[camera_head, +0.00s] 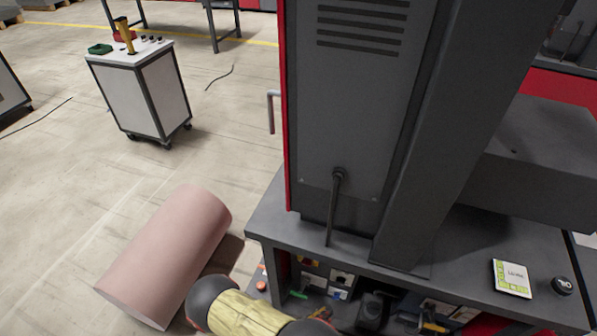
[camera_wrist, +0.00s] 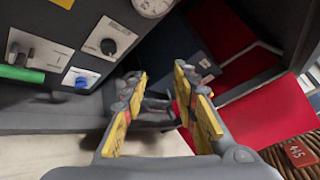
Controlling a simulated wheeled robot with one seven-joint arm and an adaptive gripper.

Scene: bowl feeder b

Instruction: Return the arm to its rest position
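My arm shows at the bottom edge of the head view as a yellowish link with dark round joints, in front of the machine bench. My gripper (camera_wrist: 162,84) shows in the wrist view. Its two fingers with yellow pads are spread apart and nothing is between the pads. The fingertips point towards a dark gap between a grey control panel (camera_wrist: 60,35) and red panels (camera_wrist: 262,115). I cannot see the gripper in the head view. I see no contact between the fingers and anything.
A dark bench (camera_head: 460,262) carries a tall grey machine (camera_head: 360,110). A small box (camera_head: 511,278) and a black round thing (camera_head: 562,286) lie on it. A pink cylinder (camera_head: 165,255) is at lower left. A white cart (camera_head: 145,95) stands farther back. The floor between is mostly clear.

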